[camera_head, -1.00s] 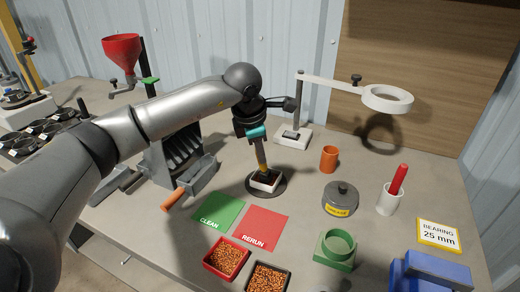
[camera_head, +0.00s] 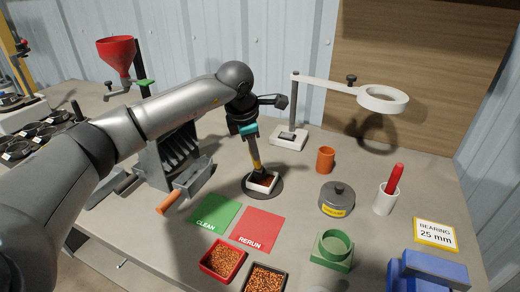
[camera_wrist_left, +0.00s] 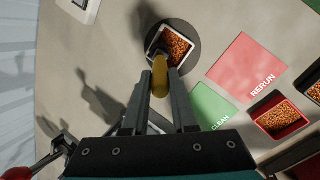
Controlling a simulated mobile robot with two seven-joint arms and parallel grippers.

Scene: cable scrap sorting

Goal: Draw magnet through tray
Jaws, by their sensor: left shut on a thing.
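My left gripper (camera_head: 253,143) is shut on the yellow handle of the magnet (camera_head: 257,163). The handle also shows between the fingers in the left wrist view (camera_wrist_left: 160,78). The magnet points down, and its dark lower end is at the small white tray (camera_head: 251,187), over its far left part in the head view. The tray also shows in the left wrist view (camera_wrist_left: 151,39), with copper-coloured granules uncovered in it. It sits on a dark round disc (camera_head: 276,189). Whether the magnet touches the granules or tray floor is hidden. My right gripper is not in view.
A green CLEAN mat (camera_head: 214,213) and a red RERUN mat (camera_head: 260,229) lie in front of the disc. Red (camera_head: 205,264) and black (camera_head: 249,284) granule trays stand nearer. An orange cup (camera_head: 326,160), a lidded pot (camera_head: 337,199) and a magnifier stand (camera_head: 289,140) are to the right and behind.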

